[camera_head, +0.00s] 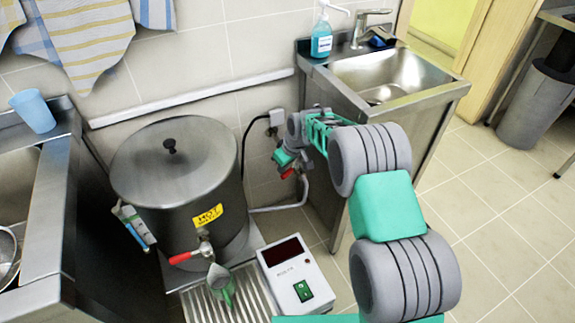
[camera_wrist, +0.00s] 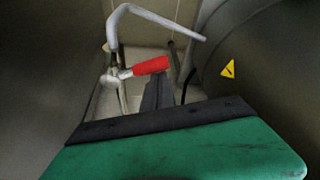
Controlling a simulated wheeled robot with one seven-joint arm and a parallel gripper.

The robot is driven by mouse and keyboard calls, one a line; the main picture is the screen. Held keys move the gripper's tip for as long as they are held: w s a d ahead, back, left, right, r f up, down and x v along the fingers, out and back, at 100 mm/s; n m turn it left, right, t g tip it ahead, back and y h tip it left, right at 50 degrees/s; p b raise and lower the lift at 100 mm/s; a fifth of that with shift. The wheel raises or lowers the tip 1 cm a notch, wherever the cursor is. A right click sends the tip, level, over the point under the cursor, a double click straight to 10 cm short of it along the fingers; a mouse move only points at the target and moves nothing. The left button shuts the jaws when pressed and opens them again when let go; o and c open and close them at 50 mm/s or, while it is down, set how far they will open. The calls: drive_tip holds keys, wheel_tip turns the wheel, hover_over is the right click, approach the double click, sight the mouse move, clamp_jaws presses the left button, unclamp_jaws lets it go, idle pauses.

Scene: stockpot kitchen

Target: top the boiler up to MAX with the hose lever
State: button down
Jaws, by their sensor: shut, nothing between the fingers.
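The boiler (camera_head: 165,205) is a large steel pot with a closed lid and a yellow hot-water label. A sight gauge (camera_head: 135,228) with blue in it is on its left side; its marks are too small to read. The hose lever (camera_head: 288,174) is a red handle on a valve right of the boiler. In the wrist view the red lever (camera_wrist: 150,65) points right from its metal valve, under a bent grey pipe. My gripper (camera_head: 283,160) is shut and empty by the lever. Its dark fingers (camera_wrist: 158,90) end just below the lever; I cannot tell whether they touch.

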drive_tip(key=w+a+b, duration=0.1)
drive_tip(key=w+a, duration=0.2)
drive_tip(key=p+v, duration=0.1)
drive_tip(key=v, duration=1)
drive_tip(key=shift+p, duration=0.4)
drive_tip(key=c, duration=2.1)
unclamp_jaws()
drive_tip(key=shift+d, duration=0.1)
